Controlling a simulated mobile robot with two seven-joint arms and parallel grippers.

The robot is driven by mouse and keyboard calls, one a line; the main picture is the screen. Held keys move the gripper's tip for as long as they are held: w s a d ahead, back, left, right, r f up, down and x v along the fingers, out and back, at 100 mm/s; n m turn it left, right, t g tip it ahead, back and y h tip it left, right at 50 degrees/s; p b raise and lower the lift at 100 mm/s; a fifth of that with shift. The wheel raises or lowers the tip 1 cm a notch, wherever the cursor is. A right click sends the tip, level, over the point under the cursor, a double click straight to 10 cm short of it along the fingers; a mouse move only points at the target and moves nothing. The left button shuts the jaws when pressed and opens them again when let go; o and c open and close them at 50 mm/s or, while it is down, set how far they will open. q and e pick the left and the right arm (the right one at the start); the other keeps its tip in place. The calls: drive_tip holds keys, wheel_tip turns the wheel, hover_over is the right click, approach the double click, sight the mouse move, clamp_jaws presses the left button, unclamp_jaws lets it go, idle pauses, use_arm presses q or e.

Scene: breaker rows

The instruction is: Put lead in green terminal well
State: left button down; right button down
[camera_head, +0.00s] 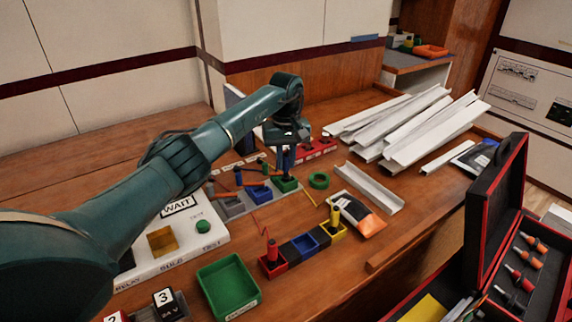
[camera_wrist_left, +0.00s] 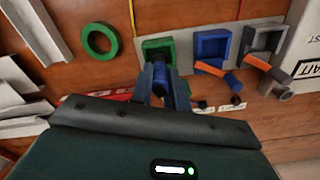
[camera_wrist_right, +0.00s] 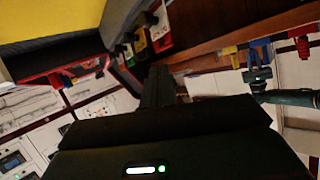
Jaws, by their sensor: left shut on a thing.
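The green terminal well (camera_head: 287,186) is a small open green box at the right end of a grey strip. It also shows in the left wrist view (camera_wrist_left: 152,45). The blue well (camera_head: 259,195) and the grey well (camera_head: 230,208) stand beside it. My left gripper (camera_head: 287,170) is shut on a dark blue lead (camera_wrist_left: 159,75), over the green well. I cannot tell whether the lead's lower end is inside the well. My right gripper (camera_wrist_right: 157,85) shows only in its own wrist view, dark, with nothing clearly in it; its opening is unclear.
A green ring (camera_head: 319,180) lies right of the green well. A block holder with a red lead (camera_head: 272,250) and a yellow lead (camera_head: 335,216) stands in front. A green bin (camera_head: 228,288), white channels (camera_head: 410,122) and an open toolbox (camera_head: 497,190) surround the work area.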

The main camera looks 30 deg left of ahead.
use_arm(q)
drive_tip(key=shift+f, duration=0.85)
drive_tip(key=shift+f, duration=0.1)
drive_tip(key=c, duration=1.3)
unclamp_jaws()
drive_tip(key=shift+c, duration=0.2)
wheel_tip(320, 180, up, 12)
drive_tip(key=shift+r, duration=0.1)
